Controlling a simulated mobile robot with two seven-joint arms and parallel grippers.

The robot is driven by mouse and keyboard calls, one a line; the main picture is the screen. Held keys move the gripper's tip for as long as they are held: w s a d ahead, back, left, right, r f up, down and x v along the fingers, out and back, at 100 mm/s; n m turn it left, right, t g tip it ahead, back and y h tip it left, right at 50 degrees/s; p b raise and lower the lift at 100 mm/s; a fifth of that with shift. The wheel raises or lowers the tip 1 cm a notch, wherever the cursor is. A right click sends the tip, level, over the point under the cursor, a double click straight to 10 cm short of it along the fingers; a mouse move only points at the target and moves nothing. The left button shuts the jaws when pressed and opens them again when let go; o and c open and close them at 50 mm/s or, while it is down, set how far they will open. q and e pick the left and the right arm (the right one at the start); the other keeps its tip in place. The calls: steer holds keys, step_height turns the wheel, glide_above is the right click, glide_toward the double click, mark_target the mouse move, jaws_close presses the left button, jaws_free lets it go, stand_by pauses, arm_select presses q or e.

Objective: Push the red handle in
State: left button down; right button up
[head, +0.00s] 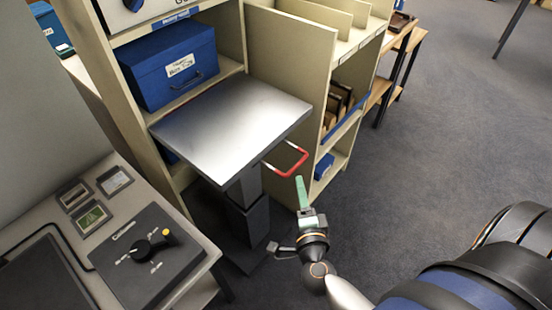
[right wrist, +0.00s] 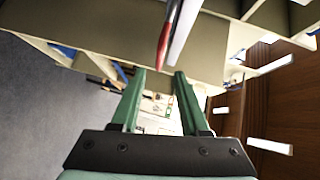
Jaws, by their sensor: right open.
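The red handle (head: 298,164) is a U-shaped bar with pale arms. It sticks out from under the right side of a grey metal platform (head: 228,118) on a dark column. My right gripper (head: 301,181) has green fingers and is just below and in front of the handle in the head view. In the right wrist view its fingers (right wrist: 160,74) are apart with nothing between them. The red handle (right wrist: 167,40) shows there just beyond the fingertips, seen nearly edge-on. I cannot tell whether they touch. My left gripper is not in view.
Beige shelves (head: 276,45) stand behind the platform, with a blue archive box (head: 168,65) on the left. A control panel with a black knob (head: 142,250) is at the lower left. Open grey carpet (head: 440,130) lies to the right.

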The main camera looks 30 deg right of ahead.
steer(key=x, duration=1.2)
steer(key=shift+w+d+b, duration=0.2)
steer(key=shift+b, duration=0.15)
jaws_close()
stand_by(0.9)
